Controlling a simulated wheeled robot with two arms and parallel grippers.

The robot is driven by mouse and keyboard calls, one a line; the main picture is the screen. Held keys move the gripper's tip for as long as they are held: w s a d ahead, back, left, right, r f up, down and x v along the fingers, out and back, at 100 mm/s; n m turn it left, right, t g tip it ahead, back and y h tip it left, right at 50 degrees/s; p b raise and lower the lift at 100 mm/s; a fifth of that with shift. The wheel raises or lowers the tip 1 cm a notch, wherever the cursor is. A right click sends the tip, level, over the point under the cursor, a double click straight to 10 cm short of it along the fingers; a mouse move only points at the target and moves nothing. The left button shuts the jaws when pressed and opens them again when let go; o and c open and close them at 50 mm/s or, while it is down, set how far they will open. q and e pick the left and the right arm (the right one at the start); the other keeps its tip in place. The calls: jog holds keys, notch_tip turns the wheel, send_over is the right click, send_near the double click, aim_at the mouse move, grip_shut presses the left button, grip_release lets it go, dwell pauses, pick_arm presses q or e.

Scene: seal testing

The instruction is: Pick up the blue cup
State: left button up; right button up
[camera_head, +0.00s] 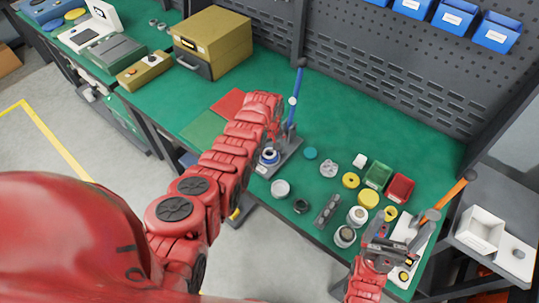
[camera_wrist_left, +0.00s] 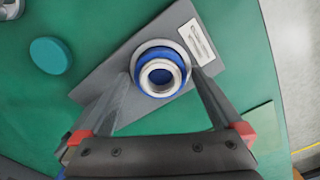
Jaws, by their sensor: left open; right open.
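The blue cup (camera_head: 269,158) has a pale ring in its top and stands on the grey base plate (camera_head: 284,150) of a stand with a blue upright. In the left wrist view the blue cup (camera_wrist_left: 176,88) is seen from above, between the fingertips of my left gripper (camera_wrist_left: 158,76). The fingers are open on either side of it; I cannot tell whether they touch it. In the head view my left gripper (camera_head: 273,137) is just above and behind the cup, partly hiding it. My right gripper (camera_head: 382,243) is open and empty at the table's right front.
A teal disc (camera_head: 310,153) lies right of the stand. Several jars, rings and lids, plus green (camera_head: 377,175) and red (camera_head: 400,187) bins, fill the right side. A stand with an orange lever (camera_head: 452,193) is near my right gripper. A yellow box (camera_head: 212,42) stands back left.

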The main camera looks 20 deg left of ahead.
pick_arm(q)
jog(key=c, duration=1.3)
